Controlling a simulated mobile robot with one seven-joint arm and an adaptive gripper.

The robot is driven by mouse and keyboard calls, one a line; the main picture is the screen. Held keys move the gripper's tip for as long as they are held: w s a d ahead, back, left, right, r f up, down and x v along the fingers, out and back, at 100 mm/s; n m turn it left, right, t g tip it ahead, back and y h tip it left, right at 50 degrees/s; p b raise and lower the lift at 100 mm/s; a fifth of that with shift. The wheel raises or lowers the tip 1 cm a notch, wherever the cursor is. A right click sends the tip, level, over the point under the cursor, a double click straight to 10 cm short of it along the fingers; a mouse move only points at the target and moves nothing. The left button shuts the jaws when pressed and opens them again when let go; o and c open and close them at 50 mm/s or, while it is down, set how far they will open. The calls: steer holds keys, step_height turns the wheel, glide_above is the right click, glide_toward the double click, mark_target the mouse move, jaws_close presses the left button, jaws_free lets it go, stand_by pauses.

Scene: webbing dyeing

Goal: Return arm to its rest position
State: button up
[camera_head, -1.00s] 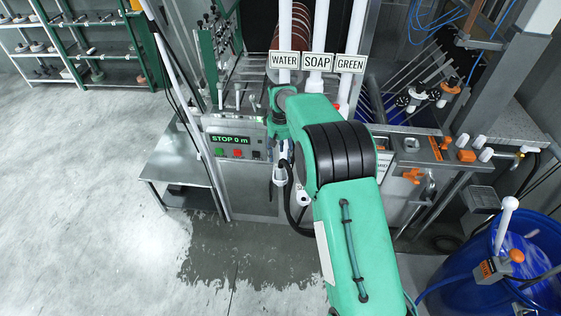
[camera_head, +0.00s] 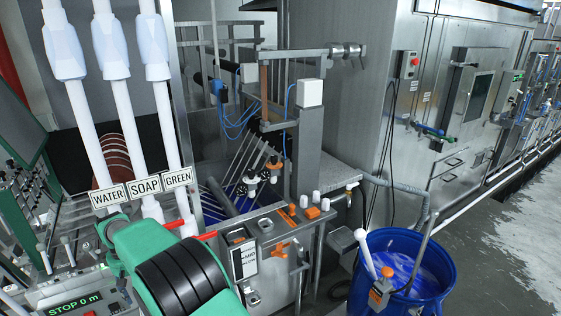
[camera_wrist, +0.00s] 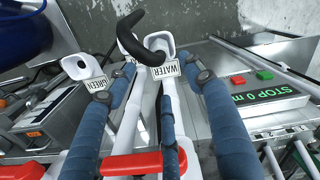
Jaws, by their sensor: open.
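In the wrist view, my gripper (camera_wrist: 152,88) shows as blue-sleeved fingers with grey ends, spread apart, with nothing seen gripped. Beyond and between them are white pipes with cup-like ends and tags; the WATER tag (camera_wrist: 166,71) and GREEN tag (camera_wrist: 96,85) can be read. The gripper is out of that view.
The machine panel reading STOP 0 m (camera_head: 75,304) is beside my arm. A steel bench with orange and white knobs (camera_head: 290,218) stands to its right. A blue barrel (camera_head: 437,270) with liquid stands at lower right. Steel cabinets (camera_head: 455,85) line the back; floor is free at right.

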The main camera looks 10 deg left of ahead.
steer(key=w+d+r+m+t+y+b, duration=0.1)
steer(key=w+d+r+m+b, duration=0.1)
steer(key=w+d+r, duration=0.65)
steer(key=w+d+r+m+b, duration=0.2)
steer(key=w+d+r, duration=0.3)
steer(key=d+r, duration=0.6)
steer(key=d+r+m+t+b, duration=0.1)
steer(key=d+r, duration=0.3)
steer(key=d, duration=0.9)
steer(key=d+r+m+b, duration=0.2)
steer(key=d+r, duration=0.2)
steer(key=d, duration=0.9)
steer(key=s+d+r+m+t+b, duration=0.15)
steer(key=s+d, duration=0.45)
steer(key=d, duration=0.7)
steer(key=s+d+r+m+t+b, duration=0.1)
steer(key=s+d+m+b, duration=0.15)
steer(key=s+d, duration=0.7)
steer(key=s+d+f+m+b, duration=0.2)
steer(key=s+d+f, duration=0.2)
steer(key=s+d, duration=0.3)
steer(key=s+d+f+m+t+h+b, duration=0.1)
steer(key=s+d+f, duration=0.4)
steer(key=d, duration=0.5)
steer(key=shift+s+d+f+m+b, duration=0.15)
steer(key=shift+s+f+m+b, duration=0.3)
steer(key=shift+s, duration=0.75)
